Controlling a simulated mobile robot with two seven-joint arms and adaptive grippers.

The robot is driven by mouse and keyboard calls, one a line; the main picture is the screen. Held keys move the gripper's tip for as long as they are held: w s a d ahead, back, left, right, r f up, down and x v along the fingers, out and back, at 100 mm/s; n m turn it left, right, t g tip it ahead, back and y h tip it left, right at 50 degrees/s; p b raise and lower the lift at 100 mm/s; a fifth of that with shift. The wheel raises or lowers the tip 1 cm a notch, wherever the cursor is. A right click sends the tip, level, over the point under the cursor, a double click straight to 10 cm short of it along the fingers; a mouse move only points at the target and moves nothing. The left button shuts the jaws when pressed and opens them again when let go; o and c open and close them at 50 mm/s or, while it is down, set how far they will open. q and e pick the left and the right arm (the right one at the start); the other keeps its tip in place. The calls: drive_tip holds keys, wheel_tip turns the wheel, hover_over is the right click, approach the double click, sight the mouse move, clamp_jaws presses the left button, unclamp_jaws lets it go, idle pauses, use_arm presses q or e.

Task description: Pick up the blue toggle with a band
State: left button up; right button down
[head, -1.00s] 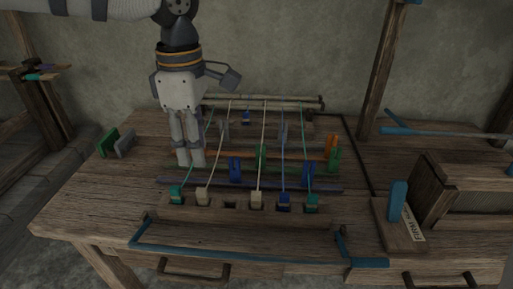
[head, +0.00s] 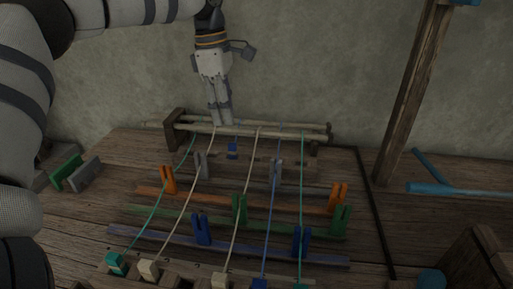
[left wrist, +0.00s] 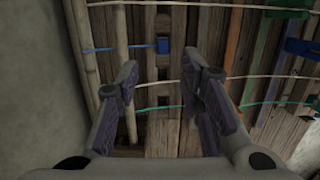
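A small blue toggle (head: 232,148) sits near the back of the loom, in a slot of the rear wooden bar. In the left wrist view this toggle (left wrist: 162,46) has a blue band running from it to the rods at left. My left gripper (head: 221,122) points down above the back rods, a little behind and left of the toggle. In the left wrist view my left gripper (left wrist: 160,72) is open and empty, with the toggle beyond the gap between its fingertips. Another blue toggle (head: 260,284) with a blue band is at the front row, cut by the frame edge. My right gripper is not in view.
Several bands stretch from the back rods (head: 290,135) to the front row. Orange clips (head: 338,198), green clips (head: 240,209) and blue clips (head: 202,229) stand on slats between. A wooden post (head: 410,95) rises at right. A green block (head: 66,170) lies at left.

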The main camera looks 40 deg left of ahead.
sight(232, 144)
use_arm(q)
drive_tip(key=f, duration=0.6)
drive_tip(key=d+f, duration=0.1)
drive_tip(key=f, duration=0.2)
drive_tip(key=shift+w+d+f, duration=0.1)
drive_tip(key=shift+f, duration=0.2)
clamp_jaws()
